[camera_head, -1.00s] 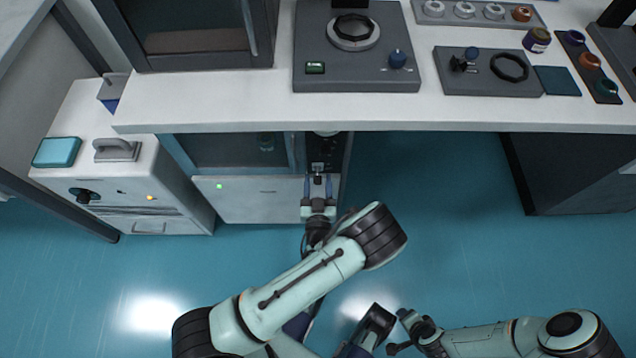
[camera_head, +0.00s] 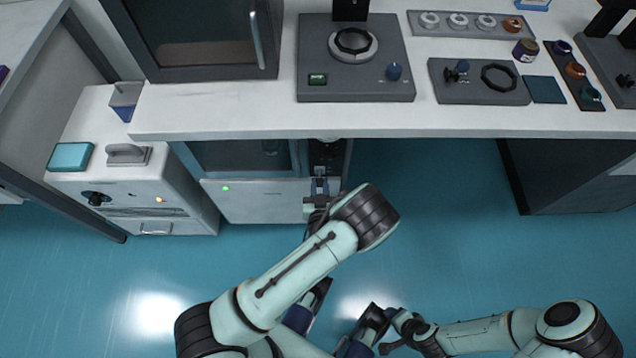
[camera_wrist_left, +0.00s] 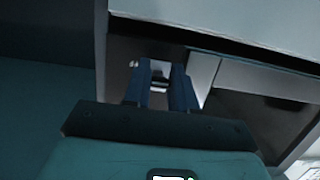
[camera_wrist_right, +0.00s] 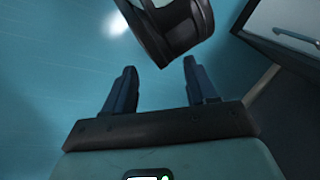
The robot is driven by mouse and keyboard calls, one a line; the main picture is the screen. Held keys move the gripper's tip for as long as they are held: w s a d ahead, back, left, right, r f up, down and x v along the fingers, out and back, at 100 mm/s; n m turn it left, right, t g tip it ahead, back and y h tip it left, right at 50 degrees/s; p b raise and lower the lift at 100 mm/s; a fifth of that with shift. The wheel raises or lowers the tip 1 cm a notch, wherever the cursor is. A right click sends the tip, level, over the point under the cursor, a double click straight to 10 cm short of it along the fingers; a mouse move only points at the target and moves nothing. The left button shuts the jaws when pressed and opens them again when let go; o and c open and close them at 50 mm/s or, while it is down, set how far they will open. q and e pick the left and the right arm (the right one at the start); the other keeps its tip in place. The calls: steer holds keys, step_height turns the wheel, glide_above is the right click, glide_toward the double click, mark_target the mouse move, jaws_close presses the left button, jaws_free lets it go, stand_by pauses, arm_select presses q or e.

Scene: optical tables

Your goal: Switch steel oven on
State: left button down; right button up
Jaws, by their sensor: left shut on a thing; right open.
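A steel-fronted unit with a dark glass door (camera_head: 240,157) stands under the bench, and I take it to be the oven. A dark control panel (camera_head: 326,153) is at the right of its door. My left gripper (camera_head: 320,184) is at the lower part of this panel. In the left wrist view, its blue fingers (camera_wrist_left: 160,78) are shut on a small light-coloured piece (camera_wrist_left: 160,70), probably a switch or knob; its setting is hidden. My right gripper (camera_wrist_right: 160,68) is open and empty above the floor, away from the oven.
A green light (camera_head: 225,188) glows on the pale front (camera_head: 258,203) below the glass door. A white cabinet (camera_head: 180,190) with a black knob and amber light stands to the left. The bench top (camera_head: 230,118) overhangs the panel. Floor to the right is clear.

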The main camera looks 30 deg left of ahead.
mark_target(320, 180)
arm_select(q)
steer(key=r+g+h+p, duration=0.1)
steer(key=g+p, duration=0.1)
steer(key=p, duration=0.2)
steer(key=shift+r+h, duration=0.35)
steer(key=shift+h, duration=0.05)
steer(key=g+p, duration=0.1)
steer(key=g+h+p, duration=0.1)
steer(key=p, duration=0.1)
steer(key=shift+r+g, duration=0.3)
steer(key=shift+r, duration=0.1)
steer(key=g+p, duration=0.1)
steer(key=g+h+p, duration=0.1)
steer(key=p, duration=0.1)
steer(key=shift+w+r+h, duration=0.1)
steer(key=shift+r+h, duration=0.2)
steer(key=shift+g+h+p, duration=0.4)
steer(key=shift+g+p, duration=0.2)
arm_select(e)
steer(key=s+a+r+g+y, duration=0.1)
steer(key=s+a+r+g, duration=0.1)
steer(key=s+r, duration=0.5)
steer(key=shift+s+a+r+n+g, duration=0.25)
steer(key=shift+r+g, duration=0.25)
steer(key=shift+r, duration=1.85)
arm_select(q)
steer(key=c, duration=0.9)
jaws_free()
